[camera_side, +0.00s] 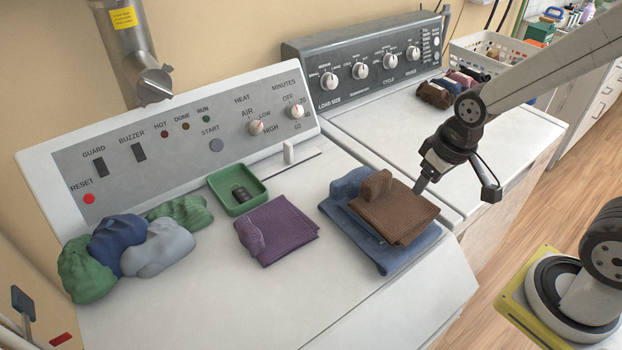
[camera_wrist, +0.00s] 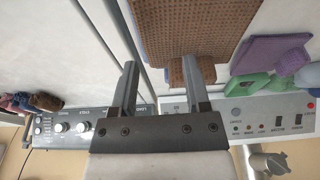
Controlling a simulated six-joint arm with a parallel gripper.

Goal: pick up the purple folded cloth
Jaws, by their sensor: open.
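The purple folded cloth (camera_side: 285,228) lies flat on the white top of the left machine, with a rolled part at its left edge. It also shows at the right of the wrist view (camera_wrist: 262,54). My gripper (camera_side: 420,187) is well to its right, by the right edge of a brown folded cloth (camera_side: 398,212). In the wrist view my gripper (camera_wrist: 158,72) has its fingers apart, with nothing held between them. The brown cloth lies on a blue folded cloth (camera_side: 375,250). Whether a fingertip touches the brown cloth is unclear.
A green tray (camera_side: 238,190) with a dark round item stands behind the purple cloth. Crumpled green, blue and grey cloths (camera_side: 158,247) lie to its left. The control panel (camera_side: 190,135) rises behind. The white top in front of the purple cloth is clear.

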